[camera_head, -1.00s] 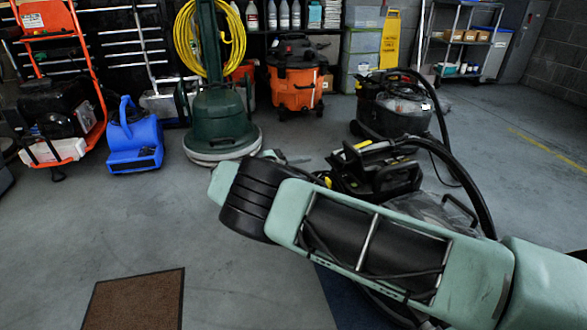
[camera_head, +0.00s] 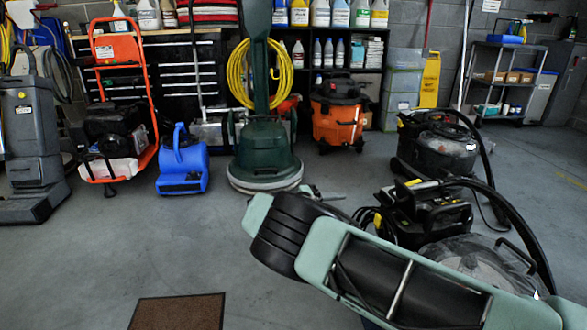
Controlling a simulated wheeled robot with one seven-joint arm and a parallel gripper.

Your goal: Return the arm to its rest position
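My arm, in pale green and black, crosses the lower right of the head view. It is bent, with a black ribbed joint at its upper left end and a long link running down to the lower right corner. My gripper cannot be made out; the arm's own links may hide it. No object is seen held by the arm.
A green floor buffer (camera_head: 264,160) with a coiled yellow hose stands behind the arm. Nearby are a blue blower (camera_head: 183,164), an orange vacuum (camera_head: 338,115) and dark vacuums (camera_head: 436,145). A brown mat (camera_head: 178,312) lies at the bottom. The left-centre floor is clear.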

